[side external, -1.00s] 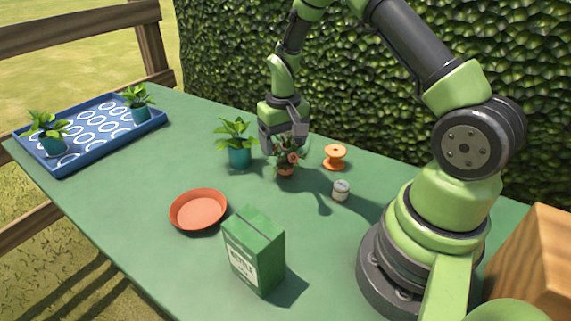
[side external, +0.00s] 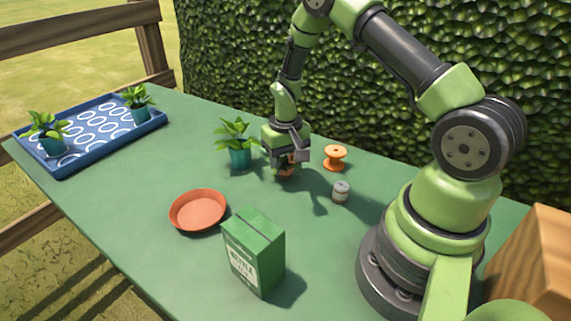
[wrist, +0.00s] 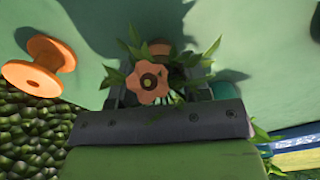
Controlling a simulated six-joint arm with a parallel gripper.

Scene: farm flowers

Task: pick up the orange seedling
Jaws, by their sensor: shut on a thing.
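The orange seedling (side external: 287,171) stands on the green table, mostly hidden by my gripper in the side view. In the wrist view its orange flower (wrist: 148,82) and green leaves show between the fingers, with part of its orange pot (wrist: 160,49) behind the flower. My gripper (side external: 287,163) points down around the plant and is shut on it, low over the table. The wrist view also shows my gripper (wrist: 160,95). Where exactly the fingers touch the plant is hidden.
A teal-potted seedling (side external: 239,155) stands close left of my gripper. An orange spool (side external: 335,157) and a small tin (side external: 341,191) are at right. An orange saucer (side external: 198,210), a green box (side external: 253,250) and a blue tray (side external: 67,169) with two seedlings are also on the table.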

